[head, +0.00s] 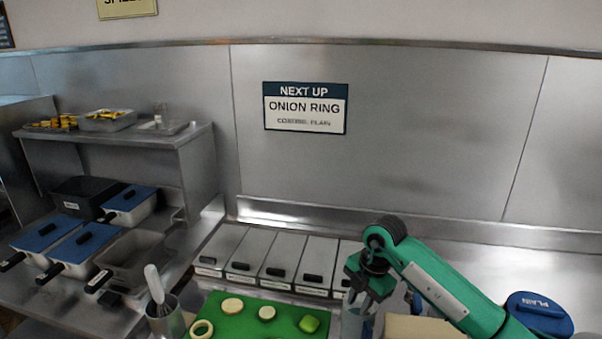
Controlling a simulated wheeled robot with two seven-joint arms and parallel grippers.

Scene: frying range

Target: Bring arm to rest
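My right arm (440,290), green with a dark wrist joint, reaches in from the lower right. Its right gripper (366,298) points down over the counter, just above a clear or grey container (353,324) at the bottom edge. I cannot tell whether its fingers are apart or closed, or whether it touches the container. My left gripper is not in view.
A green board (250,322) with several food slices is left of the gripper. Several lidded metal bins (284,258) stand behind it. A utensil cup (166,318) is at lower left, a blue "PLAIN" lid (540,306) at right. The back right counter is clear.

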